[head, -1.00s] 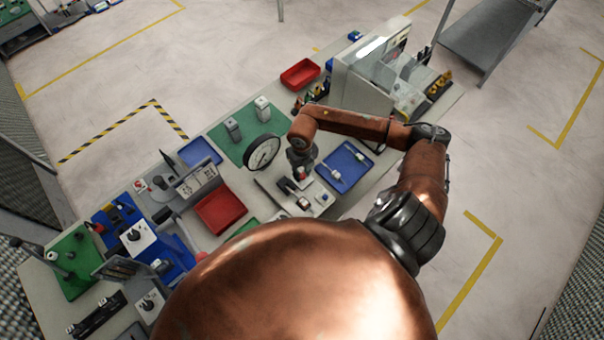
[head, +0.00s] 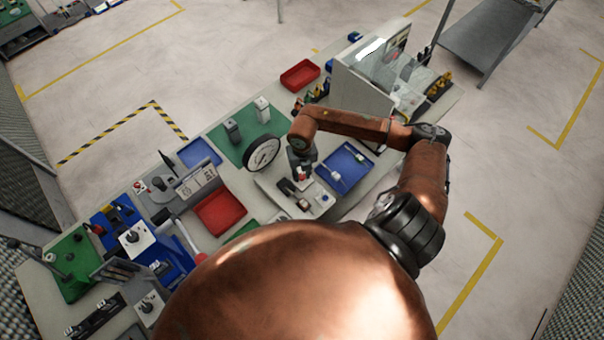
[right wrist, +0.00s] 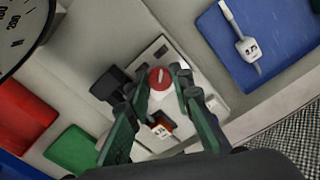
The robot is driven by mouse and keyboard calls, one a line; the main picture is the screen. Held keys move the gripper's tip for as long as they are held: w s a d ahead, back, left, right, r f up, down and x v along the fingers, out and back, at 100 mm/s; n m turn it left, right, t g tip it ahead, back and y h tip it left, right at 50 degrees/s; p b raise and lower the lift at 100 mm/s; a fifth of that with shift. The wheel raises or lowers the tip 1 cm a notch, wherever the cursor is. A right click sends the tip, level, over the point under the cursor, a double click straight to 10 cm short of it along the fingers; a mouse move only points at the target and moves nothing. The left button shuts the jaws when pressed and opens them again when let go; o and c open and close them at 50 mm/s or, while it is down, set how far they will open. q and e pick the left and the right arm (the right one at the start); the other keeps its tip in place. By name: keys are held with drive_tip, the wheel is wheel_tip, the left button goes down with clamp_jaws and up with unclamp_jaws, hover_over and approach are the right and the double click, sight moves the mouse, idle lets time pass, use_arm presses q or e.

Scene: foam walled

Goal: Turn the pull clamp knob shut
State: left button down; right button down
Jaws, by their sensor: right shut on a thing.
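The clamp knob (right wrist: 160,79) is a round red cap with a pale line across its top. It sits on a light fixture plate (right wrist: 152,52) in the right wrist view. My right gripper (right wrist: 157,88) is shut on the knob, with one green-grey finger on each side of it. My left gripper is not in view.
A black block (right wrist: 108,84) and a small orange part (right wrist: 160,126) stand close to the fingers. A blue tray (head: 345,166) lies to the right. A round dial gauge (head: 262,151) stands to the left, with a red tray (head: 219,212) beyond it.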

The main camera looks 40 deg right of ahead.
sight(302, 176)
drive_tip(key=c, duration=1.7)
unclamp_jaws()
drive_tip(key=shift+r, duration=0.1)
wheel_tip(302, 176, up, 12)
drive_tip(key=shift+f, duration=0.1)
